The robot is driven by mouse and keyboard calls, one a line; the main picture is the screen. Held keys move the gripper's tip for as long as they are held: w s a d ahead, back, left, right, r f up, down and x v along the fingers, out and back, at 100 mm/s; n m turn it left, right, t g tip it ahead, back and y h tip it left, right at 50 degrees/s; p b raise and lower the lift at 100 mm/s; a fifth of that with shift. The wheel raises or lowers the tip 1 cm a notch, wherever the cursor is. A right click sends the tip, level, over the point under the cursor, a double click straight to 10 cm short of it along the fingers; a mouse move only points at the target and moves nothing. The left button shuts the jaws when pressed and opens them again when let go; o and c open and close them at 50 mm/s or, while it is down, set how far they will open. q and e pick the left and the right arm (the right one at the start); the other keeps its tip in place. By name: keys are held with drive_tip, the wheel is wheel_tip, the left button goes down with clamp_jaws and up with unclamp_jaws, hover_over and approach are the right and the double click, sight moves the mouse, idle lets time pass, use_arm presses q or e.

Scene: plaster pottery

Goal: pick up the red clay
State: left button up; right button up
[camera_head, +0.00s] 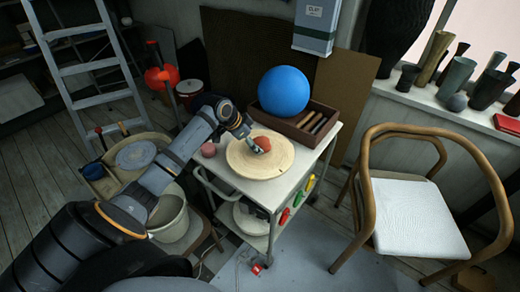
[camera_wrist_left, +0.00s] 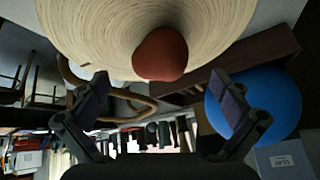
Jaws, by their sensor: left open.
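The red clay (camera_head: 263,143) is a small reddish lump on a round pale wooden disc (camera_head: 257,165) on top of a white cart. My left gripper (camera_head: 250,146) is close beside the clay, low over the disc, and partly overlaps it in the head view. In the left wrist view, the clay (camera_wrist_left: 160,54) sits beyond the fingertips and roughly centred between them. The left gripper (camera_wrist_left: 163,95) has its two fingers wide apart with nothing between them. The wrist picture appears upside down. My right gripper is not in view.
A blue ball (camera_head: 284,91) rests at a brown wooden box (camera_head: 318,112) behind the disc. A pinkish ball (camera_head: 208,150) lies on the cart left of the disc. A chair (camera_head: 418,215) stands to the right, and a bucket (camera_head: 170,218) stands left of the cart.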

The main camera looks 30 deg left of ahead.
sight(257, 142)
use_arm(q)
drive_tip(key=x, duration=0.4)
drive_tip(key=c, duration=1.8)
drive_tip(key=shift+r, duration=0.15)
drive_tip(key=shift+c, duration=0.4)
